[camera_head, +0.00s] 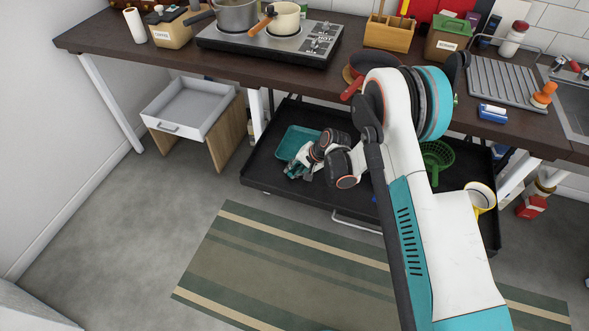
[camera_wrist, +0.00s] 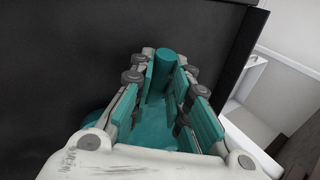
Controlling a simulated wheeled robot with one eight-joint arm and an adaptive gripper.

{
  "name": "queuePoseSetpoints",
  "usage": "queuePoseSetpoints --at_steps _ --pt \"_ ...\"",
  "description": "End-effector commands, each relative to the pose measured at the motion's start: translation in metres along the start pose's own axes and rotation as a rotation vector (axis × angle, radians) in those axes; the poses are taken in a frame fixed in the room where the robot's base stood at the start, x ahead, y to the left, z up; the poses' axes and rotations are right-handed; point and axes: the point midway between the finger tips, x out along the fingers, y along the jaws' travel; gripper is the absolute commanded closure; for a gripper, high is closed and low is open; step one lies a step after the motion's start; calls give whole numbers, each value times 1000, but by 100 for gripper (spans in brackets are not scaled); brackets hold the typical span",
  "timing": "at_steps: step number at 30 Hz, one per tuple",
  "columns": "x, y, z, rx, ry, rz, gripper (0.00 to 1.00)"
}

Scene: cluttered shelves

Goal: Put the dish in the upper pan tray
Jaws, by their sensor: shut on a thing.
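The teal dish (camera_head: 297,143) lies in the black pan tray (camera_head: 262,182), near its left side, under the worktop. My gripper (camera_head: 294,170) is low over the tray at the dish's near edge. In the wrist view my gripper (camera_wrist: 165,92) is shut on a teal part of the dish (camera_wrist: 165,62), between its teal-padded fingers. More teal shows beside the left finger. The fingers and wrist hide much of the dish, so I cannot tell whether it is lifted off the tray.
A green colander (camera_head: 437,155) and a yellow-and-white pot (camera_head: 482,196) are at the tray's right. An open white drawer (camera_head: 189,106) stands left. The worktop above holds a stove (camera_head: 271,43) with pots. My arm hides the tray's middle.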

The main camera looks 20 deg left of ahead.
Motion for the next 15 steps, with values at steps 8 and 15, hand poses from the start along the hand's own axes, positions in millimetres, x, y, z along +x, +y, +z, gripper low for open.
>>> queuePoseSetpoints --at_steps 8,15 --pt "1 0 0 0 0 0 63" --pt "-1 0 0 0 0 0 63"
